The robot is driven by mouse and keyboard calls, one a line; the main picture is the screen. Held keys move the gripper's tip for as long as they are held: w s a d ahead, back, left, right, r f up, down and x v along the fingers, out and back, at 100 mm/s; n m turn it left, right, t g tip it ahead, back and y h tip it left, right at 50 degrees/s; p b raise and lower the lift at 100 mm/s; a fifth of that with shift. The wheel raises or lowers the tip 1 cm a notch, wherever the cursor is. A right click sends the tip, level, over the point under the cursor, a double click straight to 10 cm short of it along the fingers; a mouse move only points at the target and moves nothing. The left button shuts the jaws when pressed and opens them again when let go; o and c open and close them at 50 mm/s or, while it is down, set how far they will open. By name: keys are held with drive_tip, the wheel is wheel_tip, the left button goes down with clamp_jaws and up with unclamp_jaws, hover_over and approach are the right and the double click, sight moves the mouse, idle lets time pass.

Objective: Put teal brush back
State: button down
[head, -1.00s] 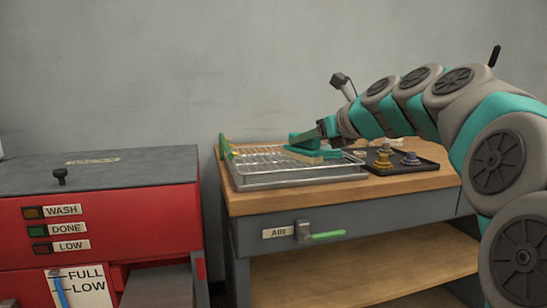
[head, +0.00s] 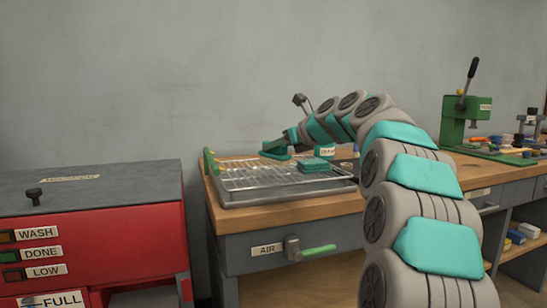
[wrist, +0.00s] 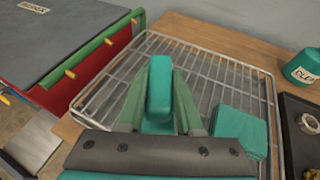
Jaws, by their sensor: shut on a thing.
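My gripper (wrist: 160,98) is shut on a teal block-shaped piece, which I take to be the teal brush (wrist: 159,82). Its rounded end points away from my wrist between the green fingers; no bristles show in the wrist view. In the head view my gripper (head: 279,146) and the brush (head: 273,154) are over the far part of the wire rack (head: 240,184). Whether the brush touches the rack, I cannot tell. A separate teal square block (head: 314,165) lies on the rack's right part, also in the wrist view (wrist: 240,131).
A teal labelled can (wrist: 302,67) and a dark tray (wrist: 296,110) are to the right. A red washer (head: 95,235) stands left of the wooden bench, a green press (head: 460,122) far right.

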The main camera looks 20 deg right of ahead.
sight(274, 157)
drive_tip(key=shift+w+d+f, duration=0.1)
drive_tip(key=shift+w+d, duration=0.05)
drive_tip(key=shift+w, duration=0.6)
drive_tip(key=shift+w+d+f, duration=0.1)
drive_tip(key=shift+w+d, duration=0.05)
drive_tip(key=shift+w, duration=0.55)
drive_tip(key=shift+f+b, duration=0.35)
drive_tip(key=shift+f, duration=1.35)
drive_tip(key=shift+f, duration=0.1)
drive_tip(key=c, duration=0.6)
unclamp_jaws()
drive_tip(key=shift+o, duration=0.2)
